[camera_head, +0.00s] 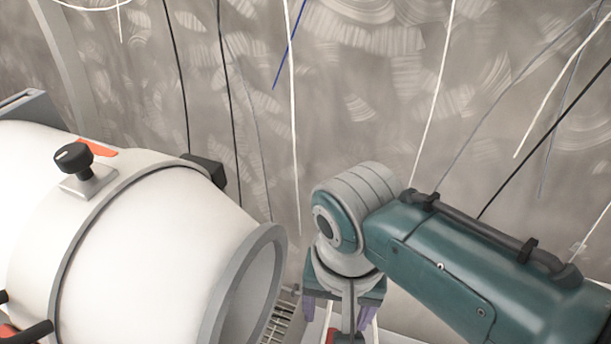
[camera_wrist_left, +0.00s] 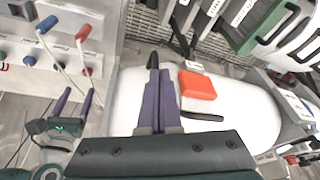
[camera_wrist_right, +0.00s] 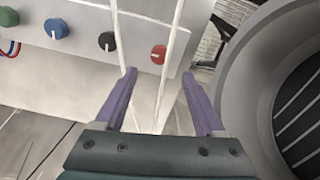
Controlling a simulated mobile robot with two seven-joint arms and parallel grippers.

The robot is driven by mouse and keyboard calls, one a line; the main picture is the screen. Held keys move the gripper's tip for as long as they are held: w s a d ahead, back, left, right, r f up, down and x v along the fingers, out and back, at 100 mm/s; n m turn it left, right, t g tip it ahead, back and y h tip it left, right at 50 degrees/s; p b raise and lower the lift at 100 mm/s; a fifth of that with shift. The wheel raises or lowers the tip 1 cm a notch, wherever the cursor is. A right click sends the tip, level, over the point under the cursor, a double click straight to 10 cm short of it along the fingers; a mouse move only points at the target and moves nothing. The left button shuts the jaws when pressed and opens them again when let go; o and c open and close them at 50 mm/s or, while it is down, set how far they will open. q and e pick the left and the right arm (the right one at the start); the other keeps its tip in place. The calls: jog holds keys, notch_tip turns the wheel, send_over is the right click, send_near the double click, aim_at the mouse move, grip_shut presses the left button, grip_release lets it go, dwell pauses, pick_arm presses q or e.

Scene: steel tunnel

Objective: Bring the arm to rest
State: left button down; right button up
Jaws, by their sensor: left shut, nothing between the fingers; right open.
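My right arm (camera_head: 480,265) is teal, enters the head view from the right and bends down at a grey wrist joint. My right gripper (camera_head: 337,310) points down beside the open mouth of a white cylinder, partly cut off by the lower edge. In the right wrist view the purple fingers (camera_wrist_right: 158,74) are apart with nothing held. My left gripper (camera_wrist_left: 160,75) shows only in the left wrist view; its purple fingers are together and empty, in front of a white rounded body (camera_wrist_left: 240,112) with an orange block (camera_wrist_left: 198,85). Whether the fingers touch it is unclear.
The white cylinder (camera_head: 150,250) with a black knob (camera_head: 73,157) fills the left of the head view. Thin cables (camera_head: 295,120) hang before the grey wall. A panel with coloured knobs (camera_wrist_right: 57,28) lies ahead of my right gripper. Levers (camera_wrist_left: 48,24) stand at the left wrist view's left.

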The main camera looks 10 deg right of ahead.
pick_arm(q)
jog(key=shift+r, duration=0.5)
pick_arm(e)
notch_tip(320, 180, up, 2)
jog(key=shift+r, duration=0.1)
jog(key=shift+s, duration=0.15)
